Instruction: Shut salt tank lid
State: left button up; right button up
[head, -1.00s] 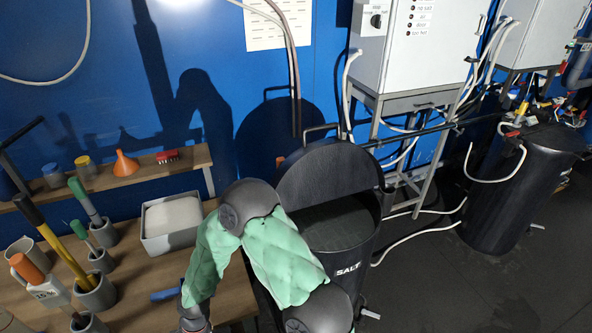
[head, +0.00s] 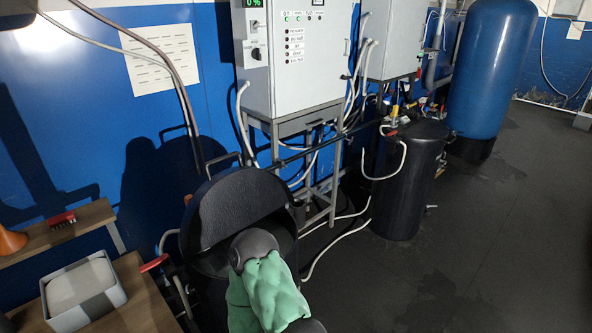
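The salt tank (head: 208,290) is a dark round barrel left of centre in the head view. Its black lid (head: 230,207) stands raised and tilted up at the back of the tank, with its rounded edge upward. The tank mouth is open below it. One of my arms, in a green sleeve with a dark round joint, is in front of the mouth and hides much of the tank's front, including its label. I cannot tell whether the arm touches the tank. Neither gripper shows in this view.
A wooden bench (head: 140,300) with a white-grey container (head: 82,292) and a red brush (head: 62,219) is at left. Control cabinets (head: 290,60) stand behind. A second dark tank (head: 408,185) and a blue vessel (head: 490,70) are farther right. The floor at right is clear; hoses lie near the stand.

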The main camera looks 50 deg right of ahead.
aim_at(231, 200)
jog(key=k+j+z, duration=0.15)
jog(key=z, duration=1.05)
jog(key=i+l+u, duration=0.15)
jog(key=l+u, duration=0.25)
jog(key=i+l+u, duration=0.15)
jog(key=u, duration=0.25)
jog(key=k+l, duration=0.05)
jog(key=l, duration=0.05)
